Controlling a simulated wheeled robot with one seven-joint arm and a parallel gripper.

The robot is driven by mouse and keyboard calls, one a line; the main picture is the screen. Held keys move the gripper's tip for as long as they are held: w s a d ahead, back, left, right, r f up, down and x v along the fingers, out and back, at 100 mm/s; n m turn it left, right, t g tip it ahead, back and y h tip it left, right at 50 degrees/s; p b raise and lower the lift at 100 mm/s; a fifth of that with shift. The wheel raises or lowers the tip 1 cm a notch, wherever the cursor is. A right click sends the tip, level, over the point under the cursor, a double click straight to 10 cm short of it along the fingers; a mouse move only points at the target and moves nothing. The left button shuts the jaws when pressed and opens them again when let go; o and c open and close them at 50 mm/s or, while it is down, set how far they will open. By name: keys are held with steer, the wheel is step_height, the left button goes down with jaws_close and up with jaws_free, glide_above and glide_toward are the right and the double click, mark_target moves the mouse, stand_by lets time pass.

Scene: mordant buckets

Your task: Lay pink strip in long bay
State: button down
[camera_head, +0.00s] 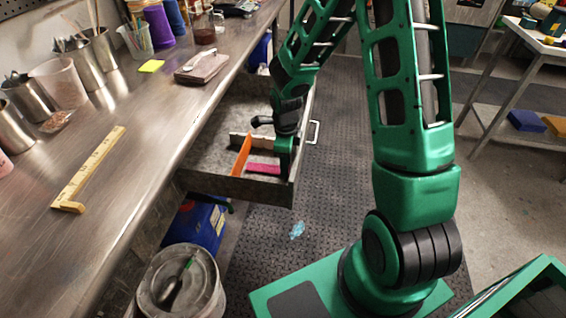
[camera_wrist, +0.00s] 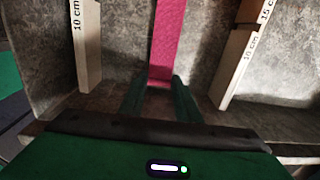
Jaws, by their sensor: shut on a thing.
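The pink strip (camera_head: 264,168) is low inside the open metal drawer (camera_head: 222,187). In the wrist view the pink strip (camera_wrist: 168,42) runs away from between my fingertips. My gripper (camera_head: 284,160) is shut on its near end; the fingers also show in the wrist view (camera_wrist: 159,85). A pale divider marked 10 cm (camera_wrist: 86,50) stands left of the strip, and another with 10 cm and 15 cm marks (camera_wrist: 240,58) stands right. An orange divider face (camera_head: 242,156) shows beside the strip in the head view. I cannot tell whether the strip touches the drawer floor.
The steel workbench (camera_head: 125,175) overhangs the drawer's left side. On it are a yellow ruler-like piece (camera_head: 92,165), a brown block (camera_head: 202,66) and several cups. The drawer's back part looks open.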

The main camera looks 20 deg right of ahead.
steer(key=shift+f, duration=0.25)
steer(key=c, duration=1.2)
jaws_free()
step_height(320, 180, up, 11)
steer(key=shift+s+a+f, duration=0.1)
steer(key=shift+f, duration=0.05)
